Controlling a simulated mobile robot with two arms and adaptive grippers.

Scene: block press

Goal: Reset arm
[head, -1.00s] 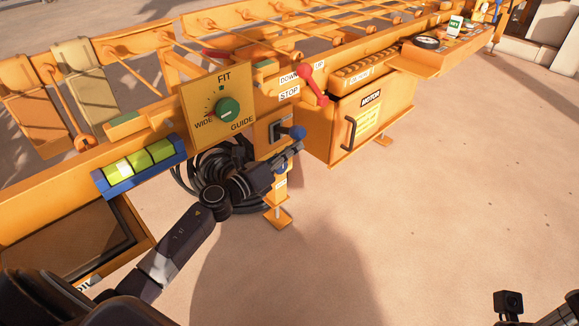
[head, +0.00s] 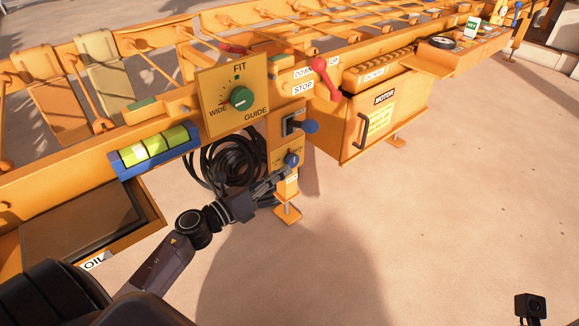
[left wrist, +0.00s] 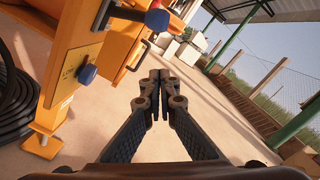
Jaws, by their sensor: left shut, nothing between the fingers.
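My left gripper (head: 281,178) is shut and empty. It is in front of the orange machine's leg, just below the lower blue knob (head: 292,160). I cannot tell from the head view whether it touches anything. In the left wrist view the closed fingers (left wrist: 158,80) point over open floor, to the right of the orange post. That view shows the lower blue knob (left wrist: 87,74) and an upper blue knob (left wrist: 157,20) left of and beyond the fingers.
The panel (head: 222,78) with a green FIT knob (head: 240,98) is above my left arm. A red lever (head: 321,72), the motor box (head: 383,115) and a coiled black hose (head: 225,160) are close by.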

